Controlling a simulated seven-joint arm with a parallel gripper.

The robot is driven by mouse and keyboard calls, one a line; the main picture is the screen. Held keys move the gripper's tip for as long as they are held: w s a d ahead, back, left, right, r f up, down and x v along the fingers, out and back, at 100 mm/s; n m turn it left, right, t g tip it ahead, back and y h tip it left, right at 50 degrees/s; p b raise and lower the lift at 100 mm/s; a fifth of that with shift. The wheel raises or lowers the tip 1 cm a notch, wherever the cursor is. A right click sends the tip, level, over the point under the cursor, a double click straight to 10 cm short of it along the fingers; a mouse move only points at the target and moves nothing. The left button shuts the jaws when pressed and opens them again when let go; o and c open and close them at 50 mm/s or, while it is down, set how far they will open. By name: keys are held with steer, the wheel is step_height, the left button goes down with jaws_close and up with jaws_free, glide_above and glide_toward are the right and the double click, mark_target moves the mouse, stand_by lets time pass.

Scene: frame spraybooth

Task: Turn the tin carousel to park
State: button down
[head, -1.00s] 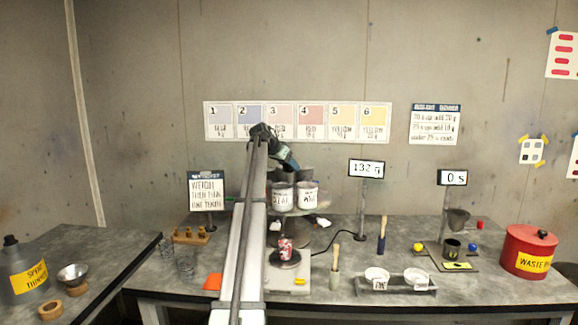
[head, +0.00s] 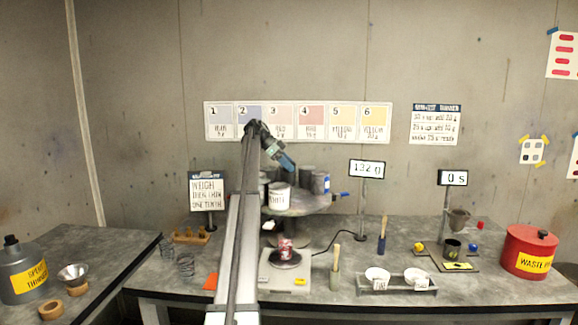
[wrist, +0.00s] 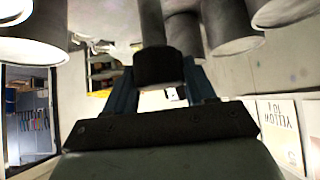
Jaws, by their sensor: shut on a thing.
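The tin carousel (head: 318,206) is a round grey turntable at the back of the bench, right of my arm. A white-labelled tin (head: 279,196) stands at its front left, and a blue-marked tin (head: 322,184) at its right. A blue tab (head: 341,194) sticks out at its right rim. My gripper (head: 290,166) is over the carousel's middle. In the wrist view my gripper (wrist: 160,88) is shut on a dark knob (wrist: 160,68) that seems to top a grey post (wrist: 152,24); several tins (wrist: 228,28) surround it. The park mark cannot be made out.
A scale (head: 285,262) with a red can on it stands in front of the carousel. Its display (head: 367,169) is behind at right. A sign (head: 207,192) stands at left.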

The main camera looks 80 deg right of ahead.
steer(key=shift+s+m+y, duration=0.15)
steer(key=shift+m+y, duration=0.35)
steer(key=shift+m, duration=0.1)
steer(key=shift+c, duration=2.2)
jaws_free()
step_height(320, 180, up, 10)
steer(key=shift+f, duration=0.1)
